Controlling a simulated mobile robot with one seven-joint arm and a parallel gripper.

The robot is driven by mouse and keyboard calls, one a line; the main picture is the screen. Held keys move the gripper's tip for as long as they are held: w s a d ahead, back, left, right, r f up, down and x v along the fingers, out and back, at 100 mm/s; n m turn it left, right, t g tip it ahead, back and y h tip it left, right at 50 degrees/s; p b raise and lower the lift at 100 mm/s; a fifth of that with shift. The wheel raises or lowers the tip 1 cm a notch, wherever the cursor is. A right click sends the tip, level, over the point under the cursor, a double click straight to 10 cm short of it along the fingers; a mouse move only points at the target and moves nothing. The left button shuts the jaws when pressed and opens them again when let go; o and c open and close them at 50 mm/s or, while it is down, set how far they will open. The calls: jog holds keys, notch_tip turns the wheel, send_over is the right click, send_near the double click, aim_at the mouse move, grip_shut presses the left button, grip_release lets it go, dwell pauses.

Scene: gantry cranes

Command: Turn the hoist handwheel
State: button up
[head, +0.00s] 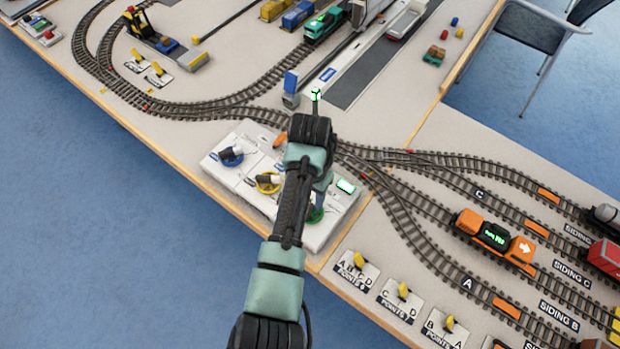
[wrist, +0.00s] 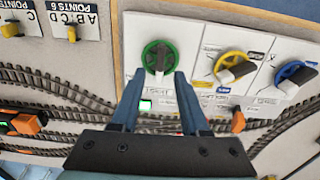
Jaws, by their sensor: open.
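Three handwheels with pale and dark grips sit on a white control panel (head: 237,180): blue (head: 229,159) at left, yellow (head: 267,186) in the middle, and green (head: 315,216) at right. I cannot read which label says hoist. In the wrist view the green wheel (wrist: 147,52) is just beyond my gripper's fingertips, with the yellow wheel (wrist: 228,61) and blue wheel (wrist: 284,73) to the right. My gripper (wrist: 158,77) is open and empty, its two blue fingers spread toward the green wheel. I cannot tell the gap. In the head view my arm mostly hides my gripper.
Railway tracks (head: 215,113) run behind the panel and fan into sidings at right, where an orange wagon (head: 493,233) stands. Yellow points levers (head: 358,260) line the front edge. A lit green screen (head: 346,186) is on the panel. Blue floor lies in front.

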notch_tip(320, 180, up, 8)
dwell(0.5)
